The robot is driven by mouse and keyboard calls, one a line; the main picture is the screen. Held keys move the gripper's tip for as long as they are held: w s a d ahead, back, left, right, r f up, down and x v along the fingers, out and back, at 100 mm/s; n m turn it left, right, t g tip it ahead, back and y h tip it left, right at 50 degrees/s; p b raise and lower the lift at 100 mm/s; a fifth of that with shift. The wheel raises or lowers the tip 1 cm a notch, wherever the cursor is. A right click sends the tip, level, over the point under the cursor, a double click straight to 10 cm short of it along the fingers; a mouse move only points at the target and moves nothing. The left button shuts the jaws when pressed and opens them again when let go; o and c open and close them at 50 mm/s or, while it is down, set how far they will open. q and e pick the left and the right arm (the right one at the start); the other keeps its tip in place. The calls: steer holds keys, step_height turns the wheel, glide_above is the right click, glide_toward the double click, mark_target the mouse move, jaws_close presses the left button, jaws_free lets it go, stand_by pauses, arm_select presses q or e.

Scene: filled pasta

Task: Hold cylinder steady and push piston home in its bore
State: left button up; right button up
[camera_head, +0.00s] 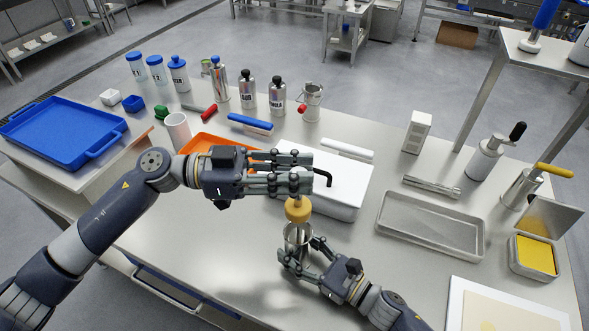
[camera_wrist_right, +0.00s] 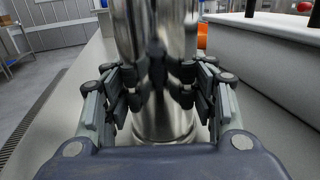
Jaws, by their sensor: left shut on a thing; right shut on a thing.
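The steel cylinder (camera_head: 291,241) stands upright on the table, front centre. My right gripper (camera_head: 306,256) is shut around its lower part; the right wrist view shows the fingers of my right gripper (camera_wrist_right: 160,85) on both sides of the shiny cylinder wall (camera_wrist_right: 163,122). The piston shows as a tan, rounded part (camera_head: 298,209) right above the cylinder's mouth. My left gripper (camera_head: 302,172) is shut on the piston's upper end from above, and its fingers hide that end. How far the piston sits in the bore cannot be told.
A white box (camera_head: 345,200) stands close behind the cylinder, with an orange tray (camera_head: 215,146) to its left. An empty metal tray (camera_head: 430,226) lies to the right, near a yellow-filled container (camera_head: 535,256). Bottles stand along the back. The table left of the cylinder is clear.

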mark_target(295, 205)
arm_select(q)
steer(key=shift+f, duration=2.85)
steer(key=shift+f, duration=3.55)
steer(key=o, duration=1.1)
steer(key=shift+o, duration=0.2)
steer(key=shift+a, duration=0.1)
steer(key=a, duration=1.1)
steer(key=shift+a, duration=0.4)
arm_select(e)
steer(key=o, duration=1.4)
